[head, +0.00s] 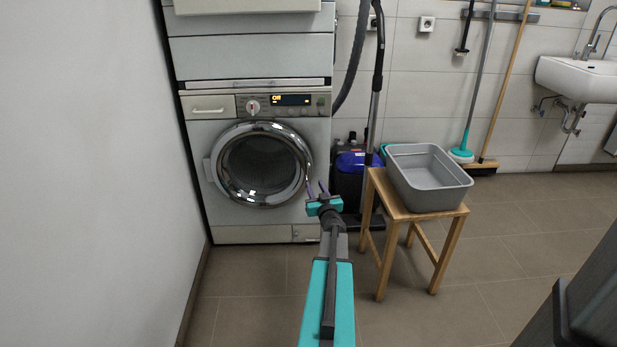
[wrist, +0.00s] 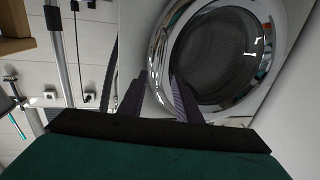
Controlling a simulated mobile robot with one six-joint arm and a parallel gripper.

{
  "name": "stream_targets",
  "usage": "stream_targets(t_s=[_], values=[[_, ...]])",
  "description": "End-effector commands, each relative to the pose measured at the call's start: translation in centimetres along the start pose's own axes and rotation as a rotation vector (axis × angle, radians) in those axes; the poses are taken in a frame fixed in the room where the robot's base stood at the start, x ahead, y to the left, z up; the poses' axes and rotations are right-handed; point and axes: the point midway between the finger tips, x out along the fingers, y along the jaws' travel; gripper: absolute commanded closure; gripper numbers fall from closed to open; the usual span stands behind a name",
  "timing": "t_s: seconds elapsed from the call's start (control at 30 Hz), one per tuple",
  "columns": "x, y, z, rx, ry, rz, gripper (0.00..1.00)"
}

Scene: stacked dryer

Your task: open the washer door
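The washer (head: 200,132) is the front-loading machine at the bottom of the stack in the head view. Its round door (head: 262,165) has dark glass in a chrome ring and looks shut. My gripper (head: 316,186) is just right of the door's lower right in the head view.
A wooden stool (head: 385,187) carrying a grey basin (head: 430,183) stands right of my arm. A vacuum tube (head: 374,105) and a blue-lidded container (head: 356,162) stand beside the washer. A white wall (head: 90,170) is close on the left. The floor (head: 260,275) before the washer is clear.

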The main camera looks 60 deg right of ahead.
Motion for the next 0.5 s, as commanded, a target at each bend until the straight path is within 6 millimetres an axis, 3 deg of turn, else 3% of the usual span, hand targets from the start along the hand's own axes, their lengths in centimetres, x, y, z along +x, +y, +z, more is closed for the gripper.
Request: stream_targets(t_s=[0.5], values=[[5.3,0.1,0.1,-0.001,0.0,0.0,0.69]])
